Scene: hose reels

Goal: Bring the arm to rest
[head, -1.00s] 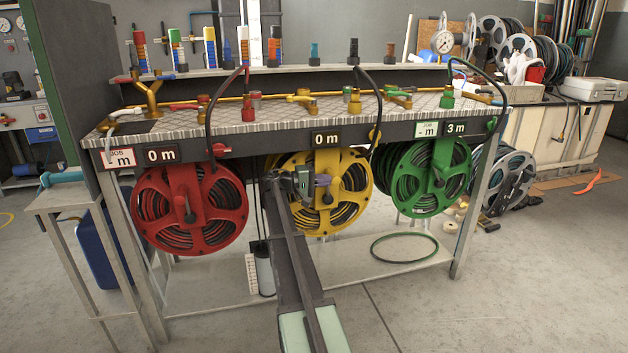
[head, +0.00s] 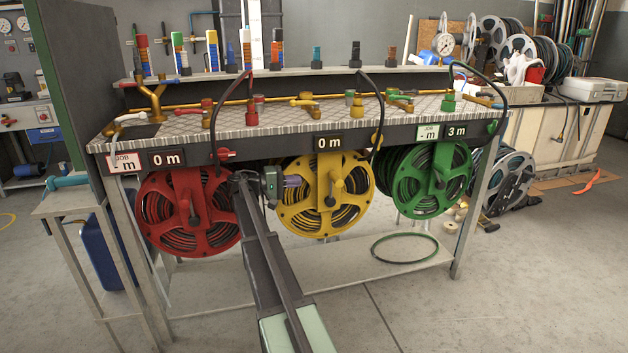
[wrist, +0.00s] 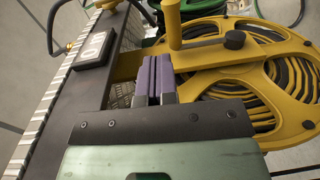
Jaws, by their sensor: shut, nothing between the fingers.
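My gripper (head: 292,181) is in front of the bench, between the red reel (head: 190,212) and the yellow reel (head: 327,194), just left of the yellow one. In the wrist view my gripper (wrist: 154,78) shows its purple finger pads closed together with nothing between them. The yellow reel (wrist: 272,80) fills the right of that view, its bracket and dark knob close beyond the fingers. Whether the fingers touch it I cannot tell. The green reel (head: 430,178) hangs further right.
The bench top (head: 290,118) carries brass valves and hoses. Length displays, such as the middle one reading 0 m (head: 328,143), line its front edge. A loose hose ring (head: 404,248) lies on the lower shelf (head: 345,265). The floor at the front right is clear.

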